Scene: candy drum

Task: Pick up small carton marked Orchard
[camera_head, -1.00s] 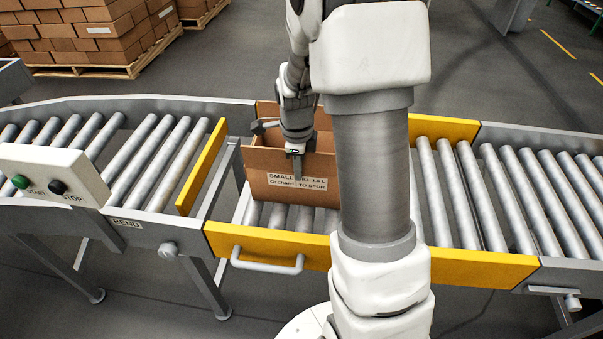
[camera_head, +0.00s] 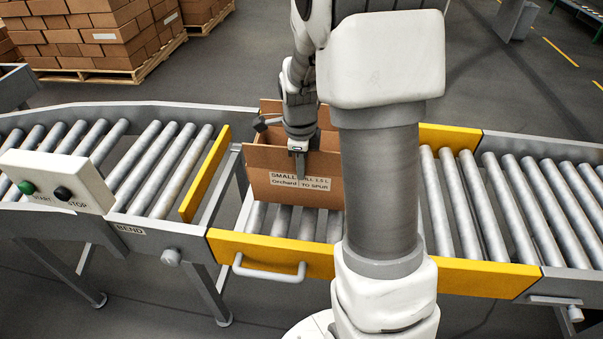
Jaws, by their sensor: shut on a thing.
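The small open-topped brown carton (camera_head: 268,193) is left of centre over the middle roller section. A white label on its near wall reads "SMALL" and "Orchard", with "TO SPUR" beside it. My gripper (camera_head: 298,165) points down at the carton and is shut on its near wall, with one finger showing on the outside over the label. My arm hides the carton's right side. I cannot tell for sure whether the carton's underside touches the rollers (camera_head: 282,222).
Yellow guards (camera_head: 270,255) border the middle section, and one with a grey handle is at the front. A START/STOP box (camera_head: 55,180) stands at the left. Roller conveyors run on both sides. Stacked cartons on pallets (camera_head: 95,40) stand at the back left.

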